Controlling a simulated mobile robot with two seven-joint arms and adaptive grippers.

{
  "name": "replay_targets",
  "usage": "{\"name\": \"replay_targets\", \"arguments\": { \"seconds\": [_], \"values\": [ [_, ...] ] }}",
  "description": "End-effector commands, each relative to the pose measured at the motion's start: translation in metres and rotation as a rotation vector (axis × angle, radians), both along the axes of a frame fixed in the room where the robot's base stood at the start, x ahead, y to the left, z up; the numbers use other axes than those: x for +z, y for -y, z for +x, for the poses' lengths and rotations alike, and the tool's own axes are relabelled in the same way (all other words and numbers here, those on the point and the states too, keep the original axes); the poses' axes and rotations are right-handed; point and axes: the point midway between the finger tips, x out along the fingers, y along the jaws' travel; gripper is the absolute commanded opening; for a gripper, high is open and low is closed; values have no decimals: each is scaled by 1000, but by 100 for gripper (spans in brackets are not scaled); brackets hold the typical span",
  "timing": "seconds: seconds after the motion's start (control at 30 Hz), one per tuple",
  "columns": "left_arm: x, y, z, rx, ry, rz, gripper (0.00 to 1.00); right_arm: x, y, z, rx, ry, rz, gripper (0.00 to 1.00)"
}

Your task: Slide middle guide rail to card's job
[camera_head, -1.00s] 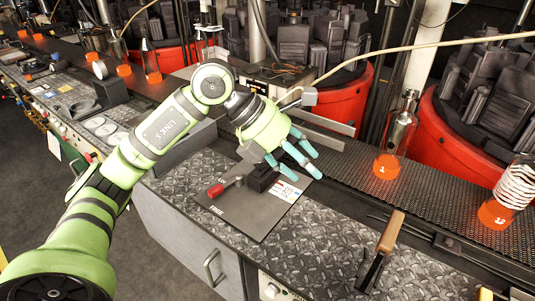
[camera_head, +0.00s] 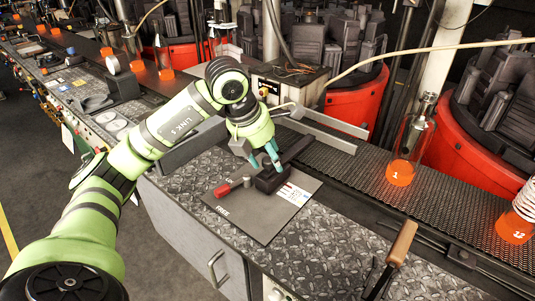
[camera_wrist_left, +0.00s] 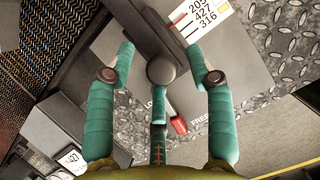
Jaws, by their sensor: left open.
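A black block with a bar (camera_head: 272,181) lies on a grey plate (camera_head: 256,228). A round black knob (camera_wrist_left: 162,70) shows in the left wrist view. A red-handled lever (camera_head: 224,189) lies left of the block, near the plate's lock and FREE markings. A white card (camera_head: 293,195) lies right of the block; the left wrist view shows 205, 427 and 316 on it (camera_wrist_left: 205,16). Pale guide rails (camera_head: 322,135) stand behind, at the conveyor. My left gripper (camera_head: 266,163) is open above the block, its teal fingers spread around the knob; contact is unclear. My right gripper is out of view.
A mesh conveyor (camera_head: 440,205) runs behind the bench. A glass bottle with orange base (camera_head: 401,172) stands on it. A wooden-handled tool (camera_head: 402,244) lies at the front right. Red rotary drums stand behind.

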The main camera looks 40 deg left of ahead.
Motion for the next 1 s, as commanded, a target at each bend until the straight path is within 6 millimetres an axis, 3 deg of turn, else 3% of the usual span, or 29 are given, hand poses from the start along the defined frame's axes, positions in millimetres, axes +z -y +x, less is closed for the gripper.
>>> {"name": "replay_targets", "arguments": {
  "seconds": [0.17,0.2,0.33,0.87,0.9,0.93,1.0],
  "values": [
    [0,0,0,0,0,0,54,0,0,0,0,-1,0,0],
    [0,0,0,0,0,-1,50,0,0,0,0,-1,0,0],
    [0,0,0,-1,1,-1,0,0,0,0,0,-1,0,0],
    [1,2,-6,-5,4,-5,0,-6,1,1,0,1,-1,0],
    [1,2,-5,-5,4,-5,45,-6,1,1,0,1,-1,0],
    [2,2,-5,-5,4,-5,54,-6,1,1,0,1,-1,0],
    [1,1,-5,-4,4,-4,54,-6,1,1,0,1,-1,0]
  ]
}}
